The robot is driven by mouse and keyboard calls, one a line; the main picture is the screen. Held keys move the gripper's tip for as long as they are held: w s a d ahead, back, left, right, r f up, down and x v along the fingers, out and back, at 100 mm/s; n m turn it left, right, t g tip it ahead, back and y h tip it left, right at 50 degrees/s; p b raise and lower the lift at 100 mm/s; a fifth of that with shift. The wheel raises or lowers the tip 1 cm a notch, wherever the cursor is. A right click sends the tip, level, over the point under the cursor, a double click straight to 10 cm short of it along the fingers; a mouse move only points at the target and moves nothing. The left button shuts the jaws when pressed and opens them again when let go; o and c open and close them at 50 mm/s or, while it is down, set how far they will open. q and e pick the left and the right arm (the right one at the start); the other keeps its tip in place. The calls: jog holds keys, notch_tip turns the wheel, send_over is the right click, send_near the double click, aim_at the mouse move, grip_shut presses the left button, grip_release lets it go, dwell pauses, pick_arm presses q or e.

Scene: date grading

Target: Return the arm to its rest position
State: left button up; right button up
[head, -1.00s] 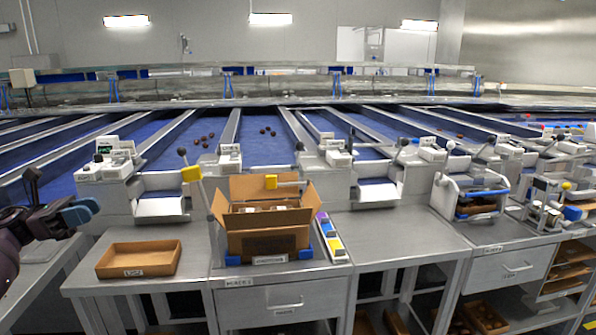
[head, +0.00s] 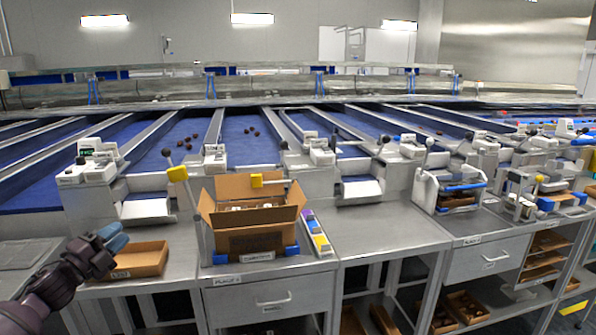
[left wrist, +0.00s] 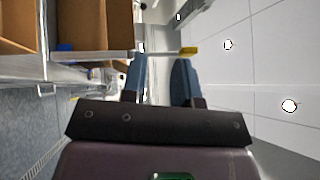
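My left gripper (head: 113,238) is at the lower left of the head view, in front of and partly over a shallow brown tray (head: 152,259) on the bench. Its two blue fingers also show in the left wrist view (left wrist: 162,80), spread apart with nothing between them. The gripper is open and empty. My right arm and right gripper are not in view.
An open cardboard box (head: 205,240) stands on the bench beside a strip of coloured blocks (head: 317,232). A lever with a yellow block (head: 177,173) rises to its left. Blue conveyor lanes (head: 250,150) with several dates lie behind.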

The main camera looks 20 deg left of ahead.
pick_arm(q)
jog(key=s+d+f+n+g+y, duration=0.2)
jog(key=s+d+f+n+g, duration=0.15)
jog(key=d+f+n, duration=0.5)
jog(key=s+d+f+n+g+y, duration=0.2)
jog(key=s+d+f+n, duration=0.3)
jog(key=f, duration=0.7)
jog(key=s+d+f+n+g, duration=0.1)
jog(key=s+d+f, duration=0.2)
jog(key=s+d, duration=0.2)
jog(key=s+d+f+n+g+h, duration=0.1)
jog(key=s+d+f+n, duration=0.1)
jog(key=s+d, duration=0.3)
jog(key=s+d+f+n+g, duration=0.1)
jog(key=s+d+f, duration=0.3)
jog(key=d, duration=0.6)
jog(key=shift+s+d+g+h+p, duration=0.15)
jog(key=shift+s+g+h+p, duration=0.15)
jog(key=shift+s+g+h, duration=0.2)
